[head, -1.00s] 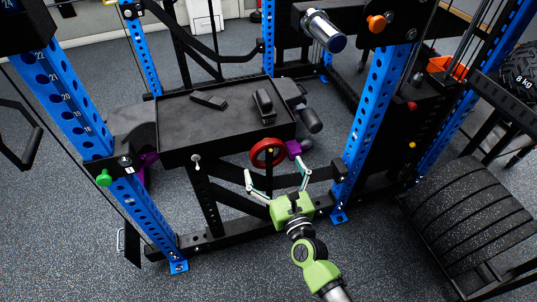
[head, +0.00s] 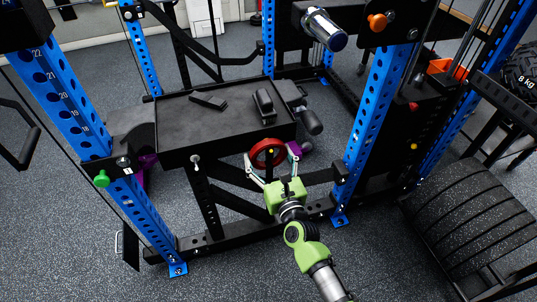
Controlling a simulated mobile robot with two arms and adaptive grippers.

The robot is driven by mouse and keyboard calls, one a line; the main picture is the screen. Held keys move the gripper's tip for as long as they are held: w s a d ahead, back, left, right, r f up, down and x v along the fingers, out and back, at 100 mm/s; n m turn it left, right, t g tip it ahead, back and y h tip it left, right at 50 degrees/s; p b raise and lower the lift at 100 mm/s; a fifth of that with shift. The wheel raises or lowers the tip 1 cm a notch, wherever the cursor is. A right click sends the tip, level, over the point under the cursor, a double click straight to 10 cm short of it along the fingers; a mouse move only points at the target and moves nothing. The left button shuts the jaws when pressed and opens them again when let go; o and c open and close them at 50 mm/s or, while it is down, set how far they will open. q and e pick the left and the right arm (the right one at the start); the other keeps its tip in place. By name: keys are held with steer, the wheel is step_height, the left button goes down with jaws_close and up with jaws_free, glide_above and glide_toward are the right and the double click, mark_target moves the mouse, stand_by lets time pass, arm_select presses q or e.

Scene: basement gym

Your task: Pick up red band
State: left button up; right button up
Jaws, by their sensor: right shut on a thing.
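The red band (head: 267,153) is a thick ring at the front right edge of the black tray-like table (head: 190,130). My right gripper (head: 271,160) is at the band, with one finger on each side of it. The fingers are closed in on the band's sides, and the band is still at the table edge. My left gripper is not in the head view.
Two small black objects (head: 208,101) and (head: 264,103) lie on the table. Blue perforated rack posts (head: 372,125) and (head: 75,105) stand on both sides. A purple item (head: 305,147) is just right of the band.

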steer(key=shift+s+r, duration=0.1)
steer(key=shift+r, duration=0.05)
steer(key=shift+s+d+r, duration=0.1)
steer(key=shift+s+r, duration=0.05)
steer(key=s+d+r, duration=0.1)
steer(key=s+r, duration=0.1)
steer(key=s, duration=0.2)
steer(key=s+d+r+p, duration=0.1)
steer(key=s+r, duration=0.2)
steer(key=s, duration=0.1)
steer(key=s+d+r+p, duration=0.1)
steer(key=s+d+r, duration=0.1)
steer(key=s, duration=0.3)
steer(key=shift+d+r, duration=0.1)
steer(key=shift+r, duration=0.15)
steer(key=shift+w, duration=0.1)
